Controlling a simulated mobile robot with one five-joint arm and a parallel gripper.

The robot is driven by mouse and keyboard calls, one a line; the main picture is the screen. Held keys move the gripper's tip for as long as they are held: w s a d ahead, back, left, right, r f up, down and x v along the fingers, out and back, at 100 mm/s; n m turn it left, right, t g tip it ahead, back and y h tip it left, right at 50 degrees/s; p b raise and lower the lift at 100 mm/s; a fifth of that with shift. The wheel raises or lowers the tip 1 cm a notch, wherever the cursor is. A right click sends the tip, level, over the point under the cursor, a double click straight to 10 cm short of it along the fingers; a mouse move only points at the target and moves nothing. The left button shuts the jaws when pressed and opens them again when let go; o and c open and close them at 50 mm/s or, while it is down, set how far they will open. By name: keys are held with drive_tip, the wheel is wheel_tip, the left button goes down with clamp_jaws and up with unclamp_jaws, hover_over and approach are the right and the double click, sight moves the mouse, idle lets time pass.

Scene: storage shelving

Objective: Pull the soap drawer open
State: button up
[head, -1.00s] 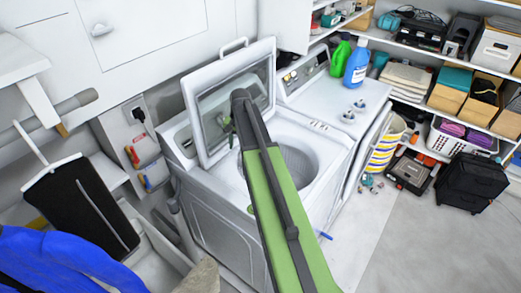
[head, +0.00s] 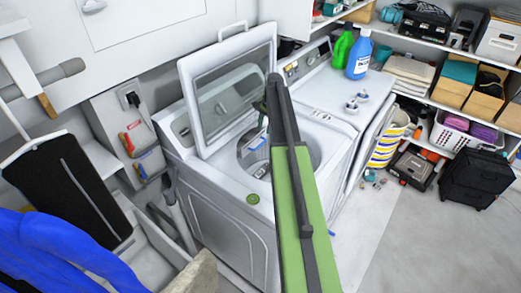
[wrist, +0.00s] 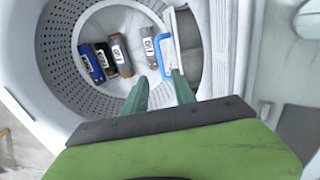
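The white top-loading washer (head: 225,225) stands with its glass lid (head: 235,85) raised. My gripper (wrist: 157,82) points down into the drum opening, its two dark green fingers spread apart with nothing clearly between them. A white-and-blue edged piece (wrist: 168,48), which may be the soap drawer, lies just beyond the right fingertip; I cannot tell whether they touch. A blue-and-white piece also shows at the opening in the head view (head: 256,143). My arm hides part of the opening there.
Several labelled bars or packs (wrist: 121,55) lie in the perforated drum (wrist: 70,60). A green bottle (head: 343,46) and a blue bottle (head: 359,55) stand on the neighbouring machine. A black ironing-board-like panel (head: 65,190) stands at left. Open floor (head: 395,225) lies at right.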

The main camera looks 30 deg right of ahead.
sight(261, 145)
drive_tip(key=f+b, duration=0.3)
drive_tip(key=w+f+b, duration=0.1)
drive_tip(key=f+b, duration=0.2)
drive_tip(key=f, duration=0.1)
drive_tip(key=f+b, duration=0.3)
drive_tip(key=shift+w+a+f, duration=0.3)
drive_tip(key=shift+w+a, duration=0.05)
drive_tip(key=shift+w, duration=0.05)
drive_tip(key=shift+r, duration=0.1)
drive_tip(key=shift+c, duration=0.2)
clamp_jaws()
idle(0.3)
